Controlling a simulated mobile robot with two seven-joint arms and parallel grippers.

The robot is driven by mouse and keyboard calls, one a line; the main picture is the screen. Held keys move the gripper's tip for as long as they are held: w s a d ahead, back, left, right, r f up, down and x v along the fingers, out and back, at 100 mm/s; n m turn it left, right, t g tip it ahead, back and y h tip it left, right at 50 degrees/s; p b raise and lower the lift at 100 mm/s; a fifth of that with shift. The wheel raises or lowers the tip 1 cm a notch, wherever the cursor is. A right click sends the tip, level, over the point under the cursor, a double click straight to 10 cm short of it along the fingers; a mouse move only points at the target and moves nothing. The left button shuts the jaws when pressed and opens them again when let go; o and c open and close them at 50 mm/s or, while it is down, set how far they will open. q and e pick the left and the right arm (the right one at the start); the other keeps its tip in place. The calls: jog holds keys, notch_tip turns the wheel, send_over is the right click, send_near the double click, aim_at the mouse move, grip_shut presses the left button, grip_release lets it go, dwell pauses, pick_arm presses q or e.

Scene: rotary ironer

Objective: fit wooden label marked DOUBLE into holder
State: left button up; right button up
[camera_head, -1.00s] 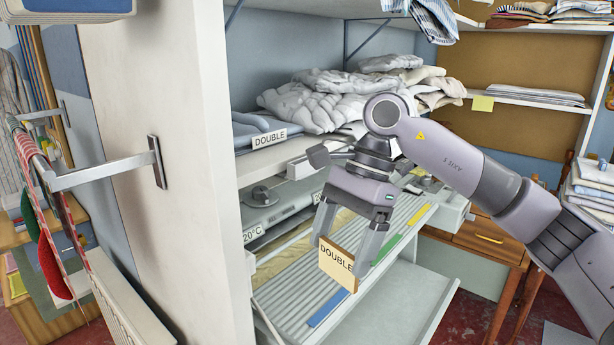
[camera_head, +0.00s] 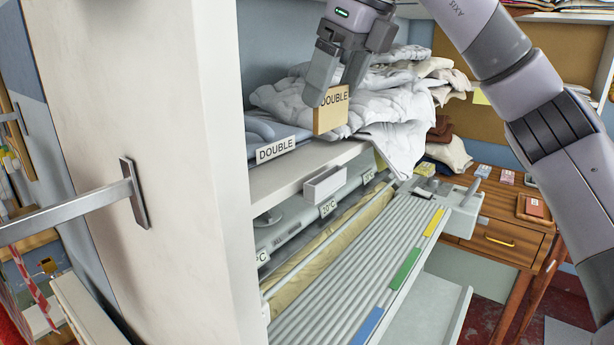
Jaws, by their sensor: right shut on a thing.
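The wooden label marked DOUBLE (camera_head: 331,118) is a small tan block with dark lettering on its face. My right gripper (camera_head: 334,88) comes from above and is shut on its upper part. The label is upright, in front of the white crumpled linen, higher than the shelf edge. A small white open-topped holder (camera_head: 324,186) is on the front edge of the shelf, below the label and apart from it. The holder looks empty from here. My left gripper is not in view.
A white DOUBLE card (camera_head: 276,149) stands on the shelf (camera_head: 290,174) left of the held label. White linen (camera_head: 395,115) is heaped behind it. Below are the ironer's slatted board (camera_head: 350,270) and temperature tags (camera_head: 328,208). A white upright panel (camera_head: 150,120) bounds the left.

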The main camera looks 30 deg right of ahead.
aim_at(336, 115)
jog(key=shift+w+f, duration=0.1)
jog(key=shift+w, duration=0.25)
notch_tip(336, 115, down, 6)
jog(key=shift+s+r+b, duration=0.1)
jog(key=shift+r+b, duration=0.1)
jog(key=shift+b, duration=0.7)
jog(key=shift+f, duration=2.1)
jog(key=shift+f+b, duration=0.15)
jog(key=shift+b, duration=0.15)
jog(key=o, duration=0.9)
jog(key=shift+o, duration=0.2)
